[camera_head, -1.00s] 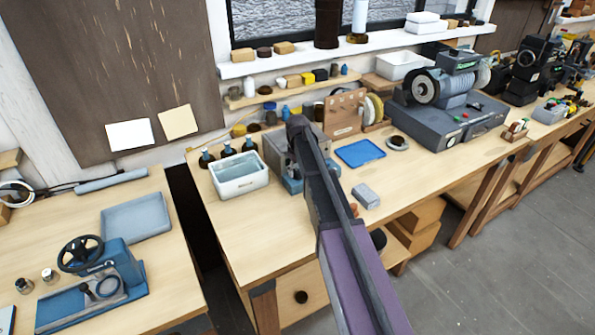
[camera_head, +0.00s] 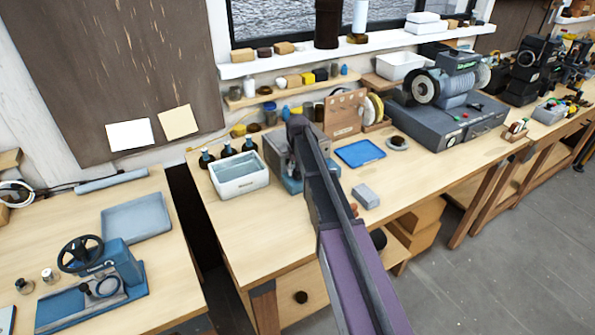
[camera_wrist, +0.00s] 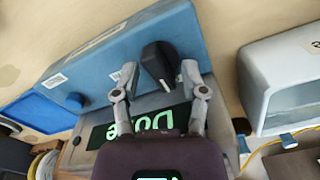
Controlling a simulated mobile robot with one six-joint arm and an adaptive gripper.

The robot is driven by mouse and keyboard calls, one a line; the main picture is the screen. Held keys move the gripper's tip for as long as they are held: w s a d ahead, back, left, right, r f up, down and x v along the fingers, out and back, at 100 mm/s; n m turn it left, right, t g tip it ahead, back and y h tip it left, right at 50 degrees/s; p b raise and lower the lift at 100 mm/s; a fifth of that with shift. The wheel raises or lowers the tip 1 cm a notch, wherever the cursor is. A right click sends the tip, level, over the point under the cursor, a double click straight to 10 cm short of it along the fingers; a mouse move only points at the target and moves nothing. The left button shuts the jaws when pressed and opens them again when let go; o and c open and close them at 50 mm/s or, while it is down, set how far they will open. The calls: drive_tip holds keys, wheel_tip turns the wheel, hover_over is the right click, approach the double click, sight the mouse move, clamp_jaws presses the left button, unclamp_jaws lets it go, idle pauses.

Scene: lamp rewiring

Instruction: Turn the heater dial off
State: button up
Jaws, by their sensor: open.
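The heater is a blue and grey box (camera_wrist: 110,55) in the wrist view, with a black dial (camera_wrist: 155,62) standing out from its face. A dark display with green lettering (camera_wrist: 135,122) is beside the dial. My gripper (camera_wrist: 160,70) is open, with one finger on each side of the dial. I cannot tell whether either finger touches it. In the head view, my arm hides the dial, the gripper and much of the grey box (camera_head: 276,152).
A white bin (camera_head: 240,184) with several dark-topped bottles behind it stands left of the box. A blue tray (camera_head: 361,154) and a small grey block (camera_head: 366,195) lie to the right.

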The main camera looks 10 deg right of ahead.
drive_tip(key=m, duration=1.3)
wheel_tip(320, 180, up, 14)
drive_tip(key=p, duration=1.4)
drive_tip(key=s+f+n+b, duration=0.4)
drive_tip(key=s, duration=0.5)
drive_tip(key=s+f+n+b, duration=0.4)
drive_tip(key=s, duration=0.5)
drive_tip(key=s+f+n+b, duration=0.4)
drive_tip(key=s, duration=0.5)
drive_tip(key=shift+s+f+n, duration=0.1)
drive_tip(key=shift+f+n, duration=0.05)
drive_tip(key=shift+n, duration=0.25)
drive_tip(key=shift+s+a+f+n+b, duration=0.1)
drive_tip(key=shift+s+f+n+b, duration=0.15)
drive_tip(key=shift+s, duration=0.3)
drive_tip(key=shift+s+f+n+b, duration=0.1)
drive_tip(key=shift+s+n+b, duration=0.2)
drive_tip(key=shift+s, duration=0.2)
